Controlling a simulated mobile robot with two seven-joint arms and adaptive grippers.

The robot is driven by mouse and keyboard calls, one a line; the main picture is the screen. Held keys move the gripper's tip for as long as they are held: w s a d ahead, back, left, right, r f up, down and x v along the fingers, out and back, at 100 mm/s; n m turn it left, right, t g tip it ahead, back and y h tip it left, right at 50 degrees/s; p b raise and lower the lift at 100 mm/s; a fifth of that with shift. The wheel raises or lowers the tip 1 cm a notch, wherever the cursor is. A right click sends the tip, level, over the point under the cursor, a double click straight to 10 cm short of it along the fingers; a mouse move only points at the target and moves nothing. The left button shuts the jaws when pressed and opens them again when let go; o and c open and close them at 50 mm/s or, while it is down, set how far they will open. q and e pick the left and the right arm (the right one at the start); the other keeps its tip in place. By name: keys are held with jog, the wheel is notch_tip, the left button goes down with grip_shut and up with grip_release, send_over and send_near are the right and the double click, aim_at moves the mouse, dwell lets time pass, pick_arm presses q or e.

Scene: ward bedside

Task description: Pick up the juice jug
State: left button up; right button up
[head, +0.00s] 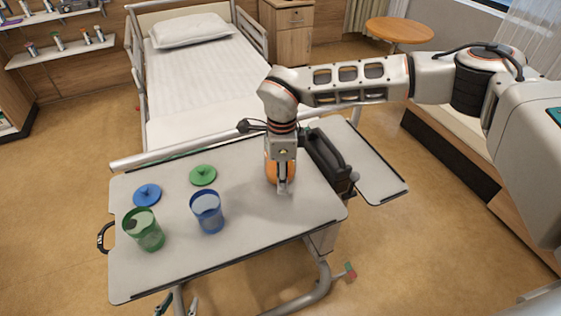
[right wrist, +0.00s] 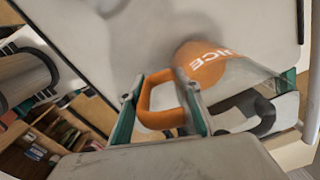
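The juice jug (right wrist: 205,65) is orange with white "JUICE" lettering and an orange loop handle (right wrist: 145,100) in the right wrist view. In the head view the jug (head: 271,170) stands on the overbed table, mostly hidden behind my right arm. My right gripper (right wrist: 163,103) is open, with one finger on each side of the handle; a gap shows beside the left-hand finger. My left gripper (head: 177,304) shows only as two separated fingertips at the bottom edge of the head view, open and empty.
The overbed table (head: 250,228) also bears a green cup (head: 143,230), a blue cup (head: 207,212), a blue lid (head: 147,194) and a green lid (head: 203,175). A dark container (head: 327,160) stands close right of the jug. The front middle of the table is clear.

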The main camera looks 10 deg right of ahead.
grip_shut()
jog(key=shift+r, duration=0.1)
notch_tip(320, 180, up, 20)
dwell(1.4)
dwell(1.8)
